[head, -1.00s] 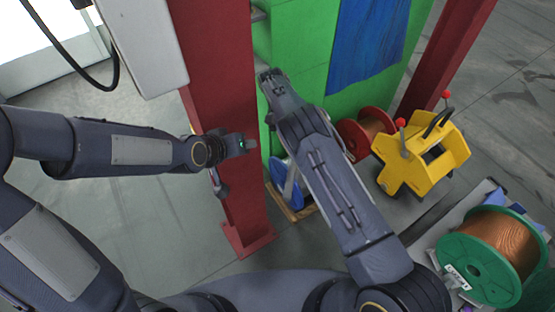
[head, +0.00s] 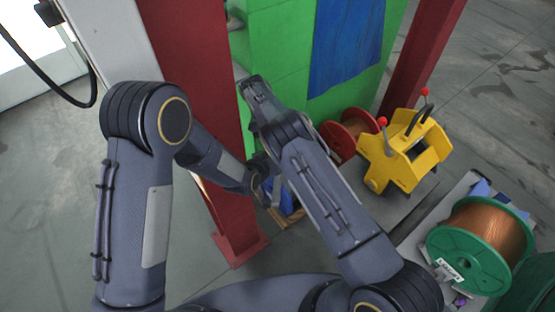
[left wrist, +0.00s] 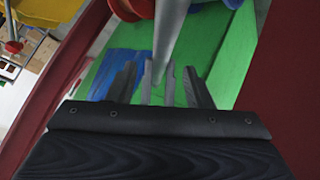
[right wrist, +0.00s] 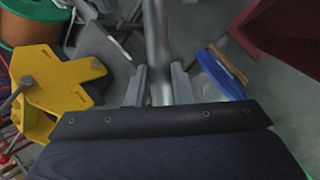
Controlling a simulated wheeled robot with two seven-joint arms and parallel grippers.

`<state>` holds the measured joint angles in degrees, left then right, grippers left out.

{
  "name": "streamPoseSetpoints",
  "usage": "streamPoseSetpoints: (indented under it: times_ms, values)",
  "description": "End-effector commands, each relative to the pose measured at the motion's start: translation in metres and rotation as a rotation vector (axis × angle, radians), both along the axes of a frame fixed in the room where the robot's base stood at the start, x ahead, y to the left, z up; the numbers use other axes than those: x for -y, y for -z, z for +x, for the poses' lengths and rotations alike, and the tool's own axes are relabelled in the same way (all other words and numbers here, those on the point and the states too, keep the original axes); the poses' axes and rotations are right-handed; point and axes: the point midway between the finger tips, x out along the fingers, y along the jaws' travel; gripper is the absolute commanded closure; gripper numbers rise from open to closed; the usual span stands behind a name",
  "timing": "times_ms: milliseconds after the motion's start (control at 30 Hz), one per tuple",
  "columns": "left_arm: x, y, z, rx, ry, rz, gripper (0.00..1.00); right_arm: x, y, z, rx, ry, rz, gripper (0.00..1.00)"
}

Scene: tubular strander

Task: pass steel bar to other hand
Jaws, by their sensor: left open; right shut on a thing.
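The steel bar is a smooth grey rod. In the right wrist view the bar (right wrist: 157,45) runs up from between the fingers of my right gripper (right wrist: 160,85), which is shut on it. In the left wrist view the bar (left wrist: 170,30) comes down from the top into the gap between the fingers of my left gripper (left wrist: 160,85). That gripper is open; whether its fingers touch the bar cannot be told. In the head view my left gripper (head: 264,180) is partly hidden, below the right gripper (head: 252,88). I cannot make out the bar there.
A red column (head: 190,60) and a green cabinet (head: 280,50) with a blue panel (head: 345,45) stand close to the grippers. A red spool (head: 345,135), a yellow machine (head: 410,155) and a green-flanged copper spool (head: 490,240) are at the right. Grey floor (head: 60,190) is clear at left.

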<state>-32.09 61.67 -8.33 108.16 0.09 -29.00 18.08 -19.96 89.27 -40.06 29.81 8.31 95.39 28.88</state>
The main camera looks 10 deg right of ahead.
Motion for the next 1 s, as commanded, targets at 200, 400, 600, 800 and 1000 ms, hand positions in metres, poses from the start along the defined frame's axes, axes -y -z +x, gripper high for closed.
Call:
streamPoseSetpoints:
  times_ms: [200,400,600,800,1000]
  values:
    - [0.016,0.022,0.02,-0.001,0.0,0.001,0.54,0.0,-0.001,0.0,0.002,-0.001,0.0,1.0]
    - [0.022,0.031,0.029,-0.001,-0.001,0.0,0.54,0.0,-0.001,0.0,0.002,-0.001,0.0,1.0]
    - [0.022,0.031,0.03,0.0,-0.001,-0.001,0.54,0.0,-0.001,0.0,0.001,0.0,0.0,1.0]
    - [0.022,0.031,0.029,0.0,-0.001,-0.001,0.68,0.0,-0.001,0.0,0.001,0.0,0.0,1.0]
    - [0.023,0.031,0.029,0.0,0.001,-0.001,0.94,0.0,-0.001,0.0,0.002,-0.001,0.0,1.0]
